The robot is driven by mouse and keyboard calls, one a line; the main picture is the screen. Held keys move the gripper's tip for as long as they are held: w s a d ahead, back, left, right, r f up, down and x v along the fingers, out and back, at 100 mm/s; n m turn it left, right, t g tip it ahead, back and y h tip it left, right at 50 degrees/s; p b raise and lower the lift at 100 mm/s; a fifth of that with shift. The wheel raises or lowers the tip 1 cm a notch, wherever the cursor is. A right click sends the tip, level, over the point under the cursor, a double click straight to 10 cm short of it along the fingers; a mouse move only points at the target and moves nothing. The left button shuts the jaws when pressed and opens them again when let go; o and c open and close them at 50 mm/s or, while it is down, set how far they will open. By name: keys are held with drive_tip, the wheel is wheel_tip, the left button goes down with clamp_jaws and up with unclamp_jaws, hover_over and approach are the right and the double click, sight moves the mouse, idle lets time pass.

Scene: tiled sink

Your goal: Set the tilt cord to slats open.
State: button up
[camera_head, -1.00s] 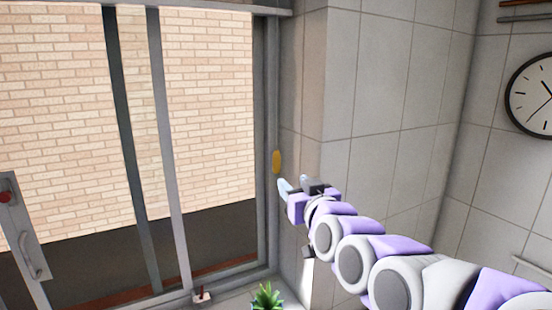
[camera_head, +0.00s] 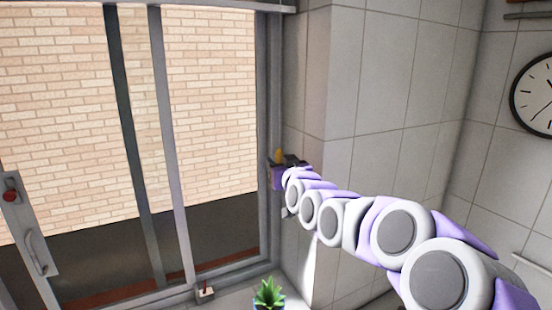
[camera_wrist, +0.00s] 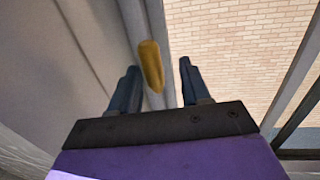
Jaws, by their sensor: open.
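The yellow tassel (camera_wrist: 151,66), which I take to be the end of the tilt cord, hangs beside the window frame. In the wrist view it shows between the two dark fingers of my gripper (camera_wrist: 158,85), nearer the left finger. The fingers are apart, and whether either touches it I cannot tell. In the head view only the top of the yellow tassel (camera_head: 279,155) shows above my gripper (camera_head: 286,166); the rest is hidden. No cord or slats can be made out; the brick wall shows plainly through the window.
The window frame (camera_head: 268,110) and the tiled wall corner (camera_head: 318,90) stand close around my gripper. A clock (camera_head: 533,95) hangs at the right.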

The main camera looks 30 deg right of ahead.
drive_tip(key=w+d, duration=0.2)
drive_tip(key=shift+w, duration=0.35)
drive_tip(key=shift+a, duration=0.6)
drive_tip(key=shift+c, duration=0.3)
drive_tip(key=c, duration=0.3)
drive_tip(key=shift+d, duration=0.25)
drive_tip(key=c, duration=0.3)
drive_tip(key=shift+a, duration=0.1)
clamp_jaws()
